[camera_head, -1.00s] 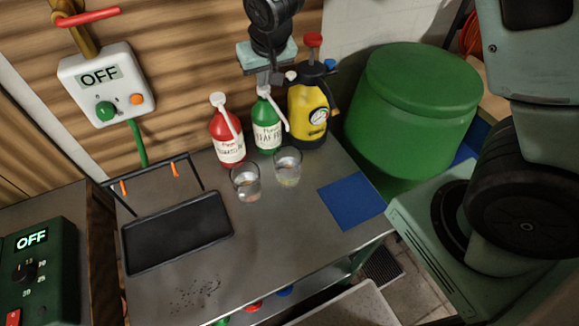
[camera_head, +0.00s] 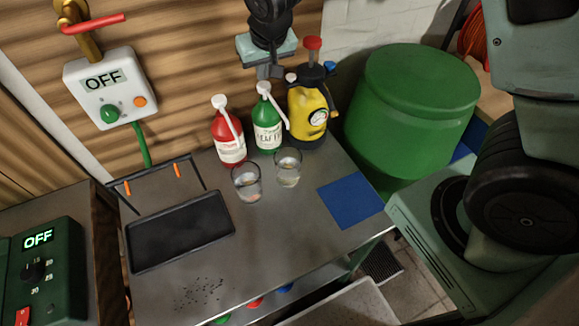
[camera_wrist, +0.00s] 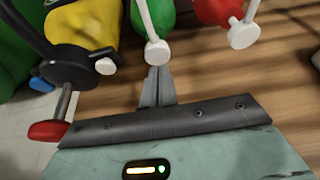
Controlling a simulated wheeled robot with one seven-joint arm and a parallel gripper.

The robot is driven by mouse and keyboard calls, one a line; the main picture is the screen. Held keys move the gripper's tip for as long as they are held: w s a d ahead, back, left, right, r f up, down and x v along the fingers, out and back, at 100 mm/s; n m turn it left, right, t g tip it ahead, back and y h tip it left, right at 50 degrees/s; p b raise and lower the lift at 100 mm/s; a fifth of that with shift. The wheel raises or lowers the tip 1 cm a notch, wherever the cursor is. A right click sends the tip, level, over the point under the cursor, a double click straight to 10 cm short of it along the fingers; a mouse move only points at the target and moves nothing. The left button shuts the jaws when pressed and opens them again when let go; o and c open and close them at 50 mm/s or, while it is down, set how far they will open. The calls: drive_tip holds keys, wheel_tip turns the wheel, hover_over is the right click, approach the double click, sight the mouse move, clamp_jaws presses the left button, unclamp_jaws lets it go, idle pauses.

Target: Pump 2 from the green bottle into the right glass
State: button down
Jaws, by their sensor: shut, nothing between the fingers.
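The green bottle (camera_head: 267,135) with a white pump head and spout stands upright at the back of the metal bench, between a red bottle and a yellow sprayer. The right glass (camera_head: 288,168) stands in front of it, near the end of its spout; what it holds is hard to tell. My gripper (camera_head: 268,74) is shut and empty just above and behind the white pump head. In the wrist view, the shut fingers (camera_wrist: 157,72) point at the white pump head (camera_wrist: 157,53) of the green bottle; contact cannot be told.
A red pump bottle (camera_head: 228,138) stands left of the green one, the yellow sprayer (camera_head: 307,118) close on the right. The left glass (camera_head: 246,184) stands beside the right glass. A black tray (camera_head: 180,232) and a blue mat (camera_head: 350,200) lie on the bench.

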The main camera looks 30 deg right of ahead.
wheel_tip(320, 180, up, 6)
drive_tip(key=p, duration=0.4)
idle(0.6)
drive_tip(key=s+a+n+g+b, duration=0.1)
drive_tip(key=s+a+n+g, duration=0.1)
drive_tip(key=s, duration=1.3)
drive_tip(key=s+a+r+n+g+b, duration=0.1)
drive_tip(key=s+a+n, duration=0.3)
drive_tip(key=s, duration=1.1)
drive_tip(key=shift+s+a+r+n+g+y+b, duration=0.15)
drive_tip(key=shift+s+r+n+g+y+b, duration=0.15)
drive_tip(key=shift+n+g+b, duration=0.55)
